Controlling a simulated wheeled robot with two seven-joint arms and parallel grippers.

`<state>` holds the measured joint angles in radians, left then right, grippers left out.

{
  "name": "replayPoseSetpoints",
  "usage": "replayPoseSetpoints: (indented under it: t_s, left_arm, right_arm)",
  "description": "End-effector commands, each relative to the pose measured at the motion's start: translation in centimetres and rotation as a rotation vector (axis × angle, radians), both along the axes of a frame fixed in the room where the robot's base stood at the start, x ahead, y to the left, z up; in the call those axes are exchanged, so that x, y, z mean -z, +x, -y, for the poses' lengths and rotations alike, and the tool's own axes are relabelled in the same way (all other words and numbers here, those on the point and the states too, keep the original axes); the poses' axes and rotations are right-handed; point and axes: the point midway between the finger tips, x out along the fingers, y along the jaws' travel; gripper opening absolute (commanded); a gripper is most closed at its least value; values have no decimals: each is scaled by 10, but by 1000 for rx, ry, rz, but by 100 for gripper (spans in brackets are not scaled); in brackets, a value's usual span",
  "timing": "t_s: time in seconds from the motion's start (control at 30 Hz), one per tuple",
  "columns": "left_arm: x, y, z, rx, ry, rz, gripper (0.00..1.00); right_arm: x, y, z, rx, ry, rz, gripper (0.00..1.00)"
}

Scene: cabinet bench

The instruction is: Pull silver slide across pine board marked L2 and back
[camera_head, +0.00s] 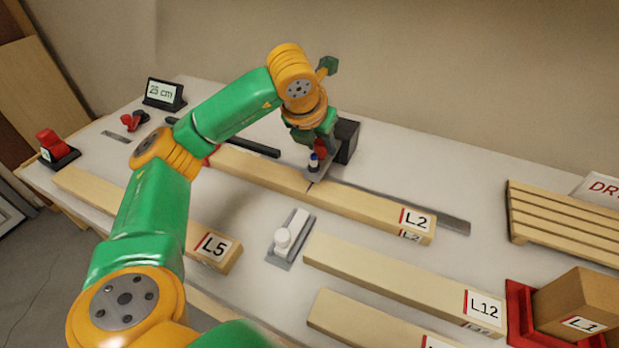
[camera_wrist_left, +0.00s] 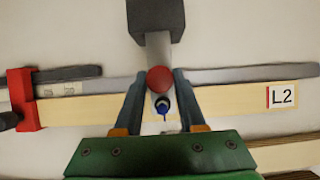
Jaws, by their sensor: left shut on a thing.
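The pine board marked L2 (camera_head: 360,204) lies along the bench against a grey metal rail (camera_head: 450,222). The silver slide (camera_head: 313,183) sits over the middle of the board, with a dark block (camera_head: 347,141) behind it. My left gripper (camera_head: 317,160) is at the slide, shut on its upright part. In the left wrist view the fingers stand either side of a red knob (camera_wrist_left: 160,79) and a blue-tipped pin (camera_wrist_left: 162,104). The L2 label (camera_wrist_left: 283,96) is to their right. The fingers partly hide the slide's body. My right gripper is not in view.
Board L5 (camera_head: 215,245) and board L12 (camera_head: 400,275) lie nearer. A red clamp (camera_wrist_left: 22,98) holds L2's left end. A slatted pallet (camera_head: 560,232) and a box (camera_head: 580,300) stand right.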

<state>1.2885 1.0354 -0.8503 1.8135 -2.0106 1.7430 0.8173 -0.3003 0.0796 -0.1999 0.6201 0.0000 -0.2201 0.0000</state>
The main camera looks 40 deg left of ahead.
Motion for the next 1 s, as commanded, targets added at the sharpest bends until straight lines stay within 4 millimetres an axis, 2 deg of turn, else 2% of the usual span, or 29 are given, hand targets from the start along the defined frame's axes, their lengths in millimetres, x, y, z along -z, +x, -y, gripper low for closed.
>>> replayPoseSetpoints:
  t_s: [0.4,0.73,0.77,0.8,0.87,1.0]
  left_arm:
    - [-2,28,-6,0,-1,1,8]
    - [0,32,-8,0,1,2,8]
    - [0,32,-8,0,2,3,48]
    - [0,32,-8,0,1,2,58]
    - [0,32,-8,0,1,2,75]
    - [0,32,-8,0,2,1,75]
  right_arm:
    - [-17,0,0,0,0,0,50]
    - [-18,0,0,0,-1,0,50]
    - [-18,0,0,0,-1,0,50]
    - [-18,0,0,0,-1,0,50]
    - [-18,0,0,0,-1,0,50]
    - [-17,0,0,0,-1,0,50]
